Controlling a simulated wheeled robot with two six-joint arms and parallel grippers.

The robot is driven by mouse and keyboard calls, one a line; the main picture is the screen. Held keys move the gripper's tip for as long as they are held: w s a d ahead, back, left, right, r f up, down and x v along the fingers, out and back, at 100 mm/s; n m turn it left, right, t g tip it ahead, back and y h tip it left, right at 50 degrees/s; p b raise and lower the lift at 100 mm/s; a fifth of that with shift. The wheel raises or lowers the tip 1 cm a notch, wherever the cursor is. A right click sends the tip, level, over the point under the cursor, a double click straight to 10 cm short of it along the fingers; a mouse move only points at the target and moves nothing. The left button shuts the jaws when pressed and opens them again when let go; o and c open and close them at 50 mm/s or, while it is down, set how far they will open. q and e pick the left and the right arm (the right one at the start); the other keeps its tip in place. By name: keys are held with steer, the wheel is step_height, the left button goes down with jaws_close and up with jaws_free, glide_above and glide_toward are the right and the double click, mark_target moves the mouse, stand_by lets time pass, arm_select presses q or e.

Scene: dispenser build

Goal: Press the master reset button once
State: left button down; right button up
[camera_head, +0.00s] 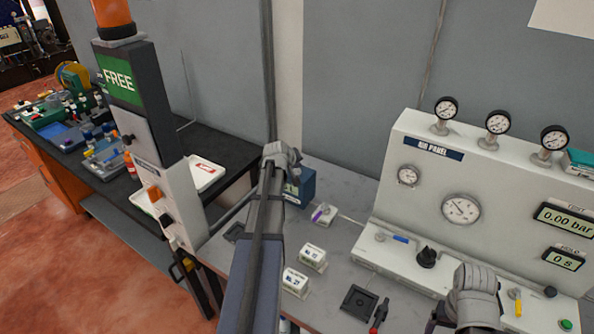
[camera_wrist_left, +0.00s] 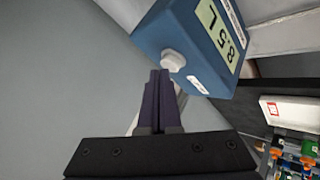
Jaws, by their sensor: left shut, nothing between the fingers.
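My left gripper (camera_wrist_left: 160,78) is shut and empty. In the left wrist view its dark fingertips are right beside a round white button (camera_wrist_left: 173,60) on the end face of a blue box (camera_wrist_left: 190,40) with a lit display. I cannot tell whether the fingertips touch the button. In the head view my left arm reaches up the middle, and its wrist partly hides the blue box (camera_head: 306,184); the fingers and the button are hidden there. No readable label shows which button is the master reset. A grey wrist link of mine is at lower right, without fingers showing.
An air panel (camera_head: 440,185) with gauges and knobs stands at right; a green button (camera_head: 565,323) is at its lower right. Small white boxes (camera_head: 296,282) and a black square base (camera_head: 358,303) lie on the grey bench. A FREE signal column (camera_head: 150,110) stands left.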

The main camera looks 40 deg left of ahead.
mark_target(297, 171)
arm_select(q)
steer(key=shift+f+b, duration=0.3)
steer(key=shift+r, duration=0.2)
stand_by(0.4)
steer(key=shift+r+p, duration=0.7)
steer(key=shift+p, duration=0.2)
step_height(297, 171, up, 5)
steer(key=p, duration=0.5)
stand_by(0.6)
